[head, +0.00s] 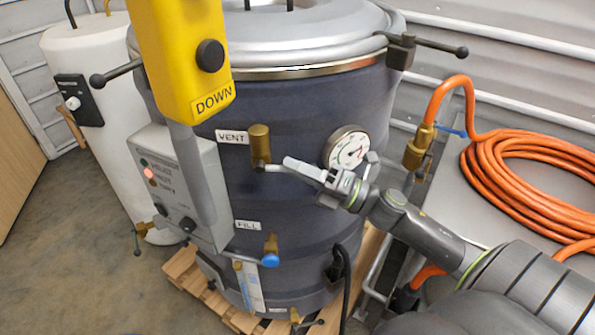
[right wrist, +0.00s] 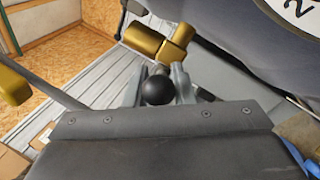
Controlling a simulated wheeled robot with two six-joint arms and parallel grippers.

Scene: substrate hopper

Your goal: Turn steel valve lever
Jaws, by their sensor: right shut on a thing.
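The brass vent valve (head: 260,144) sits on the front of the dark vessel beside a label reading VENT. Its steel lever (head: 276,168) sticks out to the right from the valve's lower end. My right gripper (head: 308,171) is shut on the lever. In the right wrist view the brass valve (right wrist: 158,42) lies just beyond the fingers, and a black ball knob (right wrist: 158,91) shows between the two fingers of the gripper (right wrist: 157,78). The fingers hide much of the lever. My left gripper is not in view.
A yellow pendant (head: 180,50) marked DOWN stands in front of the vessel (head: 300,110), left of the valve. A pressure gauge (head: 347,148) is close above my right gripper. A FILL valve (head: 270,248) with a blue end is below. A coiled orange hose (head: 530,185) lies at right.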

